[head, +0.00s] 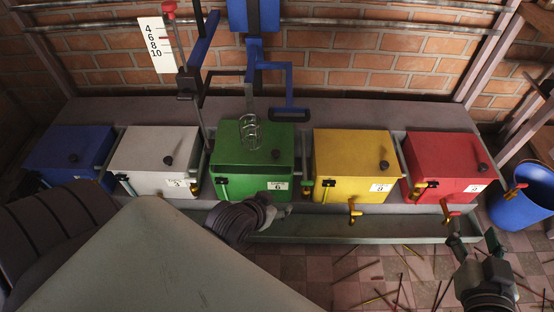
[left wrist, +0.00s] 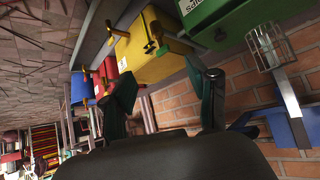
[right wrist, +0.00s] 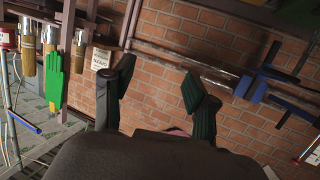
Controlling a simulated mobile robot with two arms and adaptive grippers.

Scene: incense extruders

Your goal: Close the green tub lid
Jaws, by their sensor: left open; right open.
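The green tub (head: 235,190) stands in the middle of the row of tubs. Its lid (head: 227,150) has a dark round knob (head: 276,154) and lies over the top; a darker band shows under its front edge, and I cannot tell whether it is fully down. The green tub also shows in the left wrist view (left wrist: 238,18). My left gripper (head: 280,211) is just in front of and below this tub, open and empty in its wrist view (left wrist: 163,73). My right gripper (head: 473,228) is open and empty, in front of the red tub; its fingers show in the right wrist view (right wrist: 157,74).
A blue tub (head: 70,150) and white tub (head: 150,150) stand left; yellow (head: 350,152) and red (head: 445,158) tubs stand right. A wire whisk (head: 250,131) hangs over the green lid from a blue stand (head: 254,50). A blue bucket (head: 522,205) stands at far right.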

